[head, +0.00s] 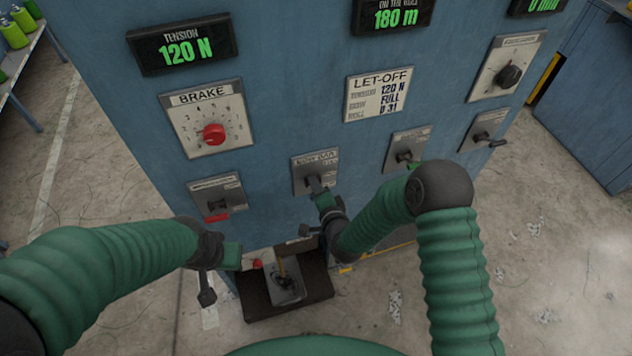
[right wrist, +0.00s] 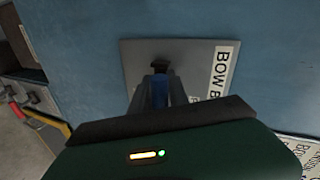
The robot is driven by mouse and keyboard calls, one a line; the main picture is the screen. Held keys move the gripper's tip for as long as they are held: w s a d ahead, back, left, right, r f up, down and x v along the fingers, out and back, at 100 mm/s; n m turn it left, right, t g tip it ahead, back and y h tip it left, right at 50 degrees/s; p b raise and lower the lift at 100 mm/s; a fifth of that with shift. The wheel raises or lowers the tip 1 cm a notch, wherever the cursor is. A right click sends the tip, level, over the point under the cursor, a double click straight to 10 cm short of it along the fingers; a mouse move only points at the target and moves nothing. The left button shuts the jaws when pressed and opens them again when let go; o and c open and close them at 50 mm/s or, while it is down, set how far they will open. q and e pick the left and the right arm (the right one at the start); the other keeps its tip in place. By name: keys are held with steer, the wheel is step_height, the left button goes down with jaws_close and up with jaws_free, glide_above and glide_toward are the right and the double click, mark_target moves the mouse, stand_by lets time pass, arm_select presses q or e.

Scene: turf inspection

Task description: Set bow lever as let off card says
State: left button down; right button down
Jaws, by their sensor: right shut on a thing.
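The let-off card (head: 379,93) is on the blue cabinet front; it reads 120 N, FULL and D 31, with small row labels hard to read. The bow bar plate (head: 302,180) is below it to the left, and its lettering also shows in the right wrist view (right wrist: 222,72). The lever's setting marks are mostly hidden. My left gripper (head: 232,257) hangs low before the cabinet; its fingers are unclear.
The brake dial (head: 213,134) has a red knob. Other lever plates are at left (head: 231,186) and right (head: 412,140). A dark rotary knob (head: 508,76) is at upper right. The tension display (head: 184,46) reads 120 N. A dark tray (head: 262,309) with a metal fitting sits below.

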steer(key=shift+w+r+g+h+p, duration=0.15)
steer(key=shift+r+g+h+p, duration=0.15)
steer(key=shift+r+g+p, duration=0.45)
arm_select(q)
steer(key=v, duration=0.1)
steer(key=p+v, duration=0.1)
steer(key=v, duration=0.1)
steer(key=shift+w+r, duration=0.3)
steer(key=shift+r, duration=0.1)
arm_select(e)
steer(key=shift+f+g, duration=0.3)
steer(key=shift+g, duration=0.15)
steer(key=c, duration=1.5)
jaws_free()
steer(key=shift+o, duration=0.2)
steer(key=shift+w+f, duration=0.1)
arm_select(q)
steer(key=shift+f, duration=0.25)
arm_select(e)
steer(key=v, duration=1.6)
steer(key=shift+s, duration=0.4)
